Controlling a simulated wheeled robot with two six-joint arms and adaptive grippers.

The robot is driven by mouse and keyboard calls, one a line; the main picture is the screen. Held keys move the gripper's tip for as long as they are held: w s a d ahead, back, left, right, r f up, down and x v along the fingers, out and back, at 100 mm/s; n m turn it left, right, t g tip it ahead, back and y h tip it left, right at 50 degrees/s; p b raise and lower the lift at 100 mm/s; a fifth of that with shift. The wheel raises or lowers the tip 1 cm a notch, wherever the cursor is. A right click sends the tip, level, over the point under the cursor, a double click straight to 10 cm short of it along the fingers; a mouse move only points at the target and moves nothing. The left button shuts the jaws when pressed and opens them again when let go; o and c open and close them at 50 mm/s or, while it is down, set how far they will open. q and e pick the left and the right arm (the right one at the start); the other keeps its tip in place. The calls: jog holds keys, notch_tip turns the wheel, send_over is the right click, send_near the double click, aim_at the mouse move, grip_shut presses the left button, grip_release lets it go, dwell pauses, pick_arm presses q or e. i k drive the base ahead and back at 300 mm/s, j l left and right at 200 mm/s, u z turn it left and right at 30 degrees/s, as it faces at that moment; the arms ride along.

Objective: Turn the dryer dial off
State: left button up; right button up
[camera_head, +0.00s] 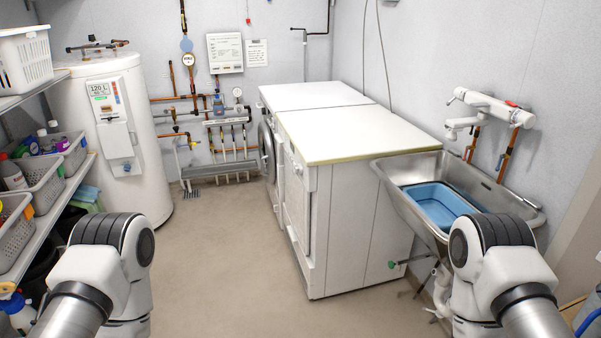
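Two white machines stand side by side in the middle, their fronts facing left and seen at a steep angle. The nearer machine (367,215) has a tall flat front panel. The farther machine (268,160) has a dark round door. I cannot tell from this view which one is the dryer. No dial can be made out; the upper front edges are narrow and too small to read. My two arms come in at the bottom left and bottom right. Neither gripper shows in the frame.
A steel sink (390,177) with a blue basin (437,204) stands at the right. A white water heater (153,170) and shelves with grey baskets (45,185) are at the left. Pipes run along the back wall. The floor (220,265) left of the machines is clear.

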aim_at(299, 169)
jog(key=i+j+z, duration=0.15)
jog(key=z, duration=0.2)
jog(key=i+j+z, duration=0.55)
jog(key=z, duration=0.15)
